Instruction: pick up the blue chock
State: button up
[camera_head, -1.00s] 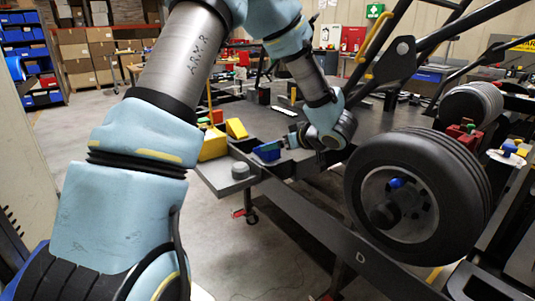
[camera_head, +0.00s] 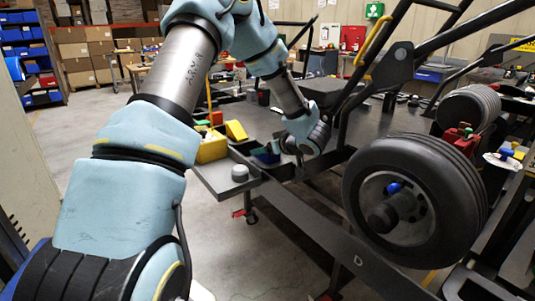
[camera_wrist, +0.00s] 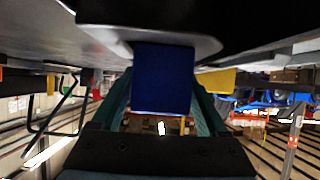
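The blue chock (camera_wrist: 163,80) fills the middle of the wrist view, between the two teal fingers of my gripper (camera_wrist: 163,102). One finger is on each side of it, and I see no clear sign that they press on it. In the head view the blue chock (camera_head: 265,157) lies on the grey tray at the corner of the stand, partly hidden by my gripper (camera_head: 276,148). My gripper comes to it from the right and appears open around it.
The grey tray (camera_head: 222,184) also bears a yellow chock (camera_head: 212,148) and a grey knob-like piece (camera_head: 240,173) near the blue chock. A large black wheel (camera_head: 415,200) and dark frame bars stand to the right. Floor is clear in front of the tray.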

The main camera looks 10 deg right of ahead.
grip_shut()
dwell(0.4)
jog(key=shift+r, duration=0.1)
